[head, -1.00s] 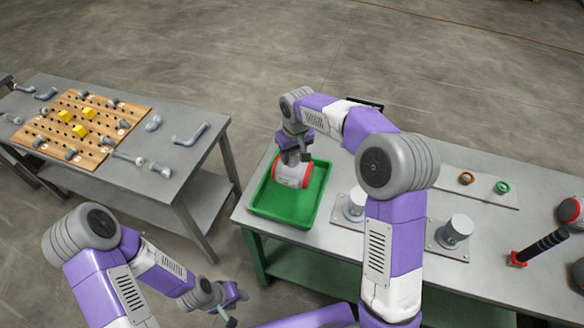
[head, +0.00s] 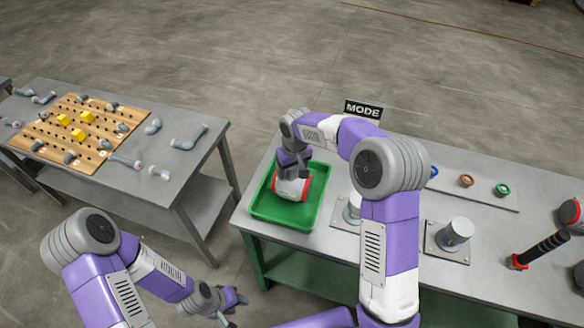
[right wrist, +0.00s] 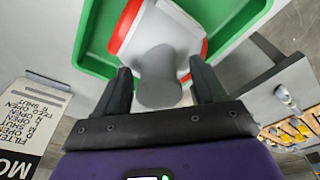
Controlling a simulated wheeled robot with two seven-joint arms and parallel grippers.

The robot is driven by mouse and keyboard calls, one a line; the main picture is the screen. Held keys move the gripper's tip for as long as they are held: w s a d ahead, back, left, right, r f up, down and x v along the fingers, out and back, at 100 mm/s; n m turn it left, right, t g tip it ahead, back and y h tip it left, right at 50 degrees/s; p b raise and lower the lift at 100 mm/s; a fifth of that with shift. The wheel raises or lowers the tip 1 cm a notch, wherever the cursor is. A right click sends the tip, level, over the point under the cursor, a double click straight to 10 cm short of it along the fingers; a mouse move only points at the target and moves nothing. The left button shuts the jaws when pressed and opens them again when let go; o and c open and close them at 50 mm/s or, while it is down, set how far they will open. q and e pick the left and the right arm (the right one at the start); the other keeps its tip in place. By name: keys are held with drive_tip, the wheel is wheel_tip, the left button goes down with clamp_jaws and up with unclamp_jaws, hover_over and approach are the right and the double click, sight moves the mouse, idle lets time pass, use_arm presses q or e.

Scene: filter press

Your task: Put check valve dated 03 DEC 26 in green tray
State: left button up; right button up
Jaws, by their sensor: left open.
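A grey-white check valve with red end rims (head: 291,188) is in the green tray (head: 258,207) on the right-hand table. It also shows in the right wrist view (right wrist: 168,40), with a grey stub pointing toward my gripper. No date can be read on it. My right gripper (head: 290,168) is just above the valve. In the right wrist view its two fingers (right wrist: 162,88) stand on either side of the stub, with a narrow gap visible on each side. My left gripper (head: 232,304) is open and empty, low in front of the tables.
Metal posts on plates (head: 455,234) stand right of the tray. Coloured rings (head: 466,180), a black-handled tool (head: 542,248) and another red-rimmed grey part (head: 570,212) lie further right. A pegboard with yellow blocks (head: 78,133) is on the left table. A MODE sign (head: 363,109) stands behind.

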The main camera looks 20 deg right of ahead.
wheel_tip(320, 180, up, 12)
drive_tip(key=s+p, duration=0.1)
drive_tip(key=shift+s+d, duration=0.15)
drive_tip(key=shift+s, duration=0.2)
idle(0.6)
